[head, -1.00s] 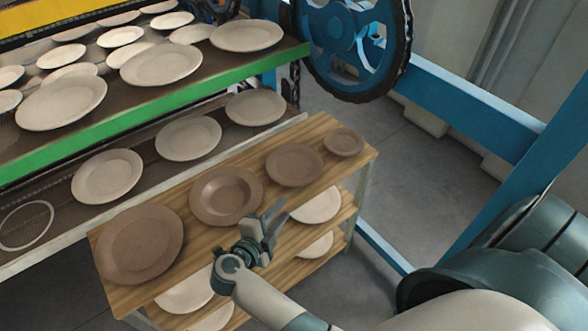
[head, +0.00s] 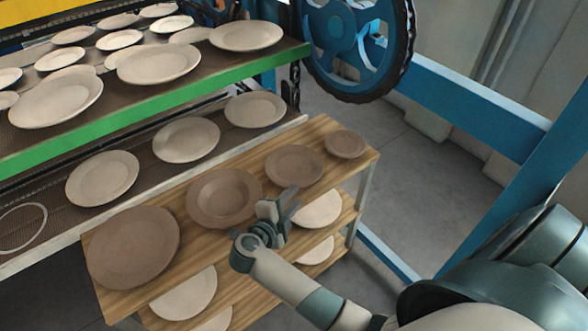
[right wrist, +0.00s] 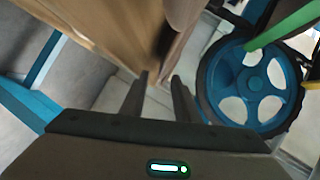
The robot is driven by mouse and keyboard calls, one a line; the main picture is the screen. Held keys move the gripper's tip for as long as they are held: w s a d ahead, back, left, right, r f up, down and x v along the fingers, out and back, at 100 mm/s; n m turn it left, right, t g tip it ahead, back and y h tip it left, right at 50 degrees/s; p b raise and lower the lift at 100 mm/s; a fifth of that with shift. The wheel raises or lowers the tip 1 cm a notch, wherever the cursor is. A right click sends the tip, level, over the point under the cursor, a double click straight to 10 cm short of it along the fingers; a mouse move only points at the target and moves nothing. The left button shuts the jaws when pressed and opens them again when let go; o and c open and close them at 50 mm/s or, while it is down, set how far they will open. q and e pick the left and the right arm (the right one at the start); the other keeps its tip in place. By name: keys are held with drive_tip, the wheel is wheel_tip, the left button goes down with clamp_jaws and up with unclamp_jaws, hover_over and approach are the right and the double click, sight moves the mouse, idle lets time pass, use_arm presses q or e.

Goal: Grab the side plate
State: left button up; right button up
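Several brown plates lie in a row on the wooden top (head: 160,208) of a shelf unit. From left to right they are a large flat plate (head: 133,248), a deep-rimmed plate (head: 224,197), a medium plate (head: 294,166) and a small plate (head: 345,144). The frames do not label which is the side plate. My right gripper (head: 280,206) is open and empty by the shelf's front edge, just in front of the deep-rimmed and medium plates. In the right wrist view its two fingers (right wrist: 159,95) stand apart with nothing between them. My left gripper is not in view.
White plates lie on the lower shelves, such as one under the top (head: 317,210). Behind stands a green-edged conveyor (head: 150,108) with many pale plates. A blue wheel (head: 340,30) and blue frame beams (head: 470,105) stand right. The floor right of the shelf is open.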

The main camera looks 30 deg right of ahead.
sight(304, 186)
drive_tip(key=b+x, duration=0.1)
drive_tip(key=x, duration=0.1)
drive_tip(key=b+x, duration=0.1)
drive_tip(key=x, duration=0.2)
drive_tip(key=shift+s+d+b, duration=0.15)
drive_tip(key=shift+s+b, duration=0.1)
drive_tip(key=shift+b, duration=0.05)
drive_tip(key=shift+r, duration=0.15)
drive_tip(key=shift+c, duration=0.6)
clamp_jaws()
